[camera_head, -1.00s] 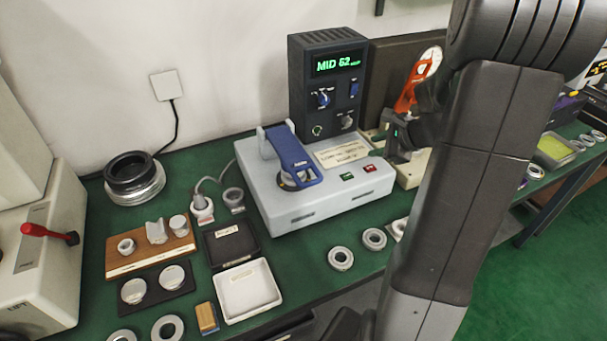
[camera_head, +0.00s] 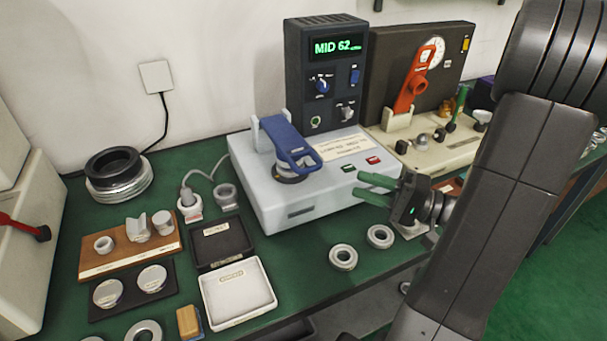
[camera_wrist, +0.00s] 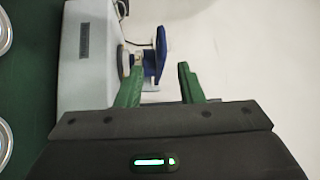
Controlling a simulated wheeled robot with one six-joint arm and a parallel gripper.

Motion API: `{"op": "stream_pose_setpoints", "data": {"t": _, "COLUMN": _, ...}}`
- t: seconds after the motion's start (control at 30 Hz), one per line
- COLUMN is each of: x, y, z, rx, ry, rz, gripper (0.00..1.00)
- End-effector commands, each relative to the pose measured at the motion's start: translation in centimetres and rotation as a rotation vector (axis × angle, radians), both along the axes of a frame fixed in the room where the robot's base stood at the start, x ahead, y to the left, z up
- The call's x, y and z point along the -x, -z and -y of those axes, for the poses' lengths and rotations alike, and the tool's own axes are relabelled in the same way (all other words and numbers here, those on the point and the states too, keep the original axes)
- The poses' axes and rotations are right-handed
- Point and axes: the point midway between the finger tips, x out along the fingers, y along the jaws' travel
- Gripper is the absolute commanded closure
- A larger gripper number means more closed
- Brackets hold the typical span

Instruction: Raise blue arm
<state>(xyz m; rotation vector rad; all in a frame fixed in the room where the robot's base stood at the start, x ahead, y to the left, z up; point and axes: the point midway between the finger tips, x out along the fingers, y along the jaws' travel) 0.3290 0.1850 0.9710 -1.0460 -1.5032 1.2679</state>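The blue arm (camera_head: 285,139) is lowered on the light grey machine (camera_head: 262,200), its looped handle end down over a metal ring (camera_head: 287,177). My gripper (camera_head: 366,187) is to the right of the blue arm, near the machine's front right corner, with its green fingers pointing left. In the wrist view my gripper (camera_wrist: 157,85) has its two green fingers apart with nothing between them. The blue arm also shows ahead in the wrist view (camera_wrist: 161,50), beyond the left finger and apart from it.
A dark display box (camera_head: 325,75) reading MID 62 stands behind the machine. An orange lever (camera_head: 413,82) on another device is at the right. Loose rings (camera_head: 343,257) lie in front of the machine. A white tray (camera_head: 238,318) and a black tray (camera_head: 219,256) are at front left.

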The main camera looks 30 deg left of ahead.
Motion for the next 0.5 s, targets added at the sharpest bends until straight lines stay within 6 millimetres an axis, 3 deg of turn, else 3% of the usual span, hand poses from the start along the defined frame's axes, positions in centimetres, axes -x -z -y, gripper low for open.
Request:
{"op": "stream_pose_setpoints", "data": {"t": 0.17, "x": 0.4, "y": -0.3, "z": -0.6, "rx": -0.026, "ry": 0.000, "rz": 0.021, "gripper": 0.66}}
{"op": "stream_pose_setpoints", "data": {"t": 0.5, "x": 1.8, "y": -1.0, "z": -5.6, "rx": -0.022, "ry": -0.004, "rz": 0.019, "gripper": 0.66}}
